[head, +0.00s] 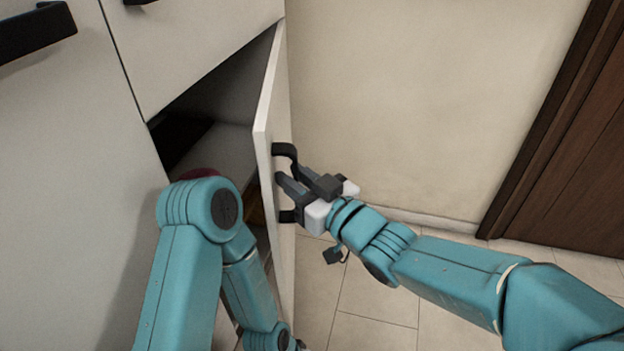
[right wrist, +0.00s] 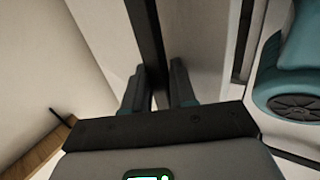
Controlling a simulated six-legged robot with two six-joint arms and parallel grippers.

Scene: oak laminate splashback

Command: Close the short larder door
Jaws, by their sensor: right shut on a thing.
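The short larder door (head: 276,125) is white and stands open at an angle from the cabinet in the head view. Its black bar handle (head: 286,150) is on the outer face. My right gripper (head: 287,182) is shut on this handle, coming from the right. In the right wrist view the dark handle bar (right wrist: 146,35) runs between the two fingers of my right gripper (right wrist: 160,85). My left arm is bent in front of the opening, with its forearm pointing down beside the door; its gripper is not visible.
The dark larder opening (head: 225,95) shows a shelf behind my left arm. White cabinet fronts (head: 60,150) stand at left, with a drawer above the opening. A beige wall (head: 420,90), brown door (head: 575,150) and clear tiled floor (head: 375,305) are at right.

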